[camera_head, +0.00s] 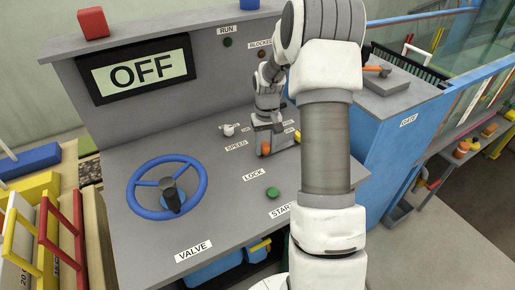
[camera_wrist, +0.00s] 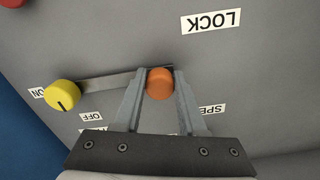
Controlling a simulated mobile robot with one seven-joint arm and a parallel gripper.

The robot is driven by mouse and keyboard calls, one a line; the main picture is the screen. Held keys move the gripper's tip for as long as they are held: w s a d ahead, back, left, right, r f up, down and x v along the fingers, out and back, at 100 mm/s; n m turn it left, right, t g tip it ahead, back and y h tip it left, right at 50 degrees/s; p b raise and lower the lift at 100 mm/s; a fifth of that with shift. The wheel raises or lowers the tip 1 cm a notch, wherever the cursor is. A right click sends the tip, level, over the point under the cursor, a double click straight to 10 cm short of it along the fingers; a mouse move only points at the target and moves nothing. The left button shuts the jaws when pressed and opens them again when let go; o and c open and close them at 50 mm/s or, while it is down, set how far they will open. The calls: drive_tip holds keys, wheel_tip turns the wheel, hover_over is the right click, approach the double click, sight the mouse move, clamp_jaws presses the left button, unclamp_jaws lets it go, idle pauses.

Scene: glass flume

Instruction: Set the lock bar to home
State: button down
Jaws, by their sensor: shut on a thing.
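The lock bar (camera_wrist: 102,83) is a thin grey bar lying along the panel in the wrist view. Its orange knob (camera_wrist: 160,81) is at the right end, and the bar runs left to near a yellow knob. My gripper (camera_wrist: 161,90) has one finger on each side of the orange knob and is shut on it. The orange knob also shows in the head view (camera_head: 266,149), below my wrist. The LOCK label (camera_wrist: 211,21) appears upside down in the wrist view. Most of the bar is hidden behind my gripper in the head view.
The yellow knob (camera_wrist: 62,95) sits beside the bar's left end, near ON and OFF labels. The desk also holds a blue valve wheel (camera_head: 167,187), a green START button (camera_head: 272,192) and a white knob (camera_head: 228,130). The display (camera_head: 139,70) reads OFF.

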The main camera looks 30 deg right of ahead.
sight(267, 145)
drive_tip(key=shift+d+r, duration=0.1)
drive_tip(key=shift+d, duration=0.1)
drive_tip(key=shift+c, duration=2.3)
unclamp_jaws()
wheel_tip(267, 145, up, 17)
drive_tip(key=p, duration=0.1)
drive_tip(key=shift+r, duration=0.2)
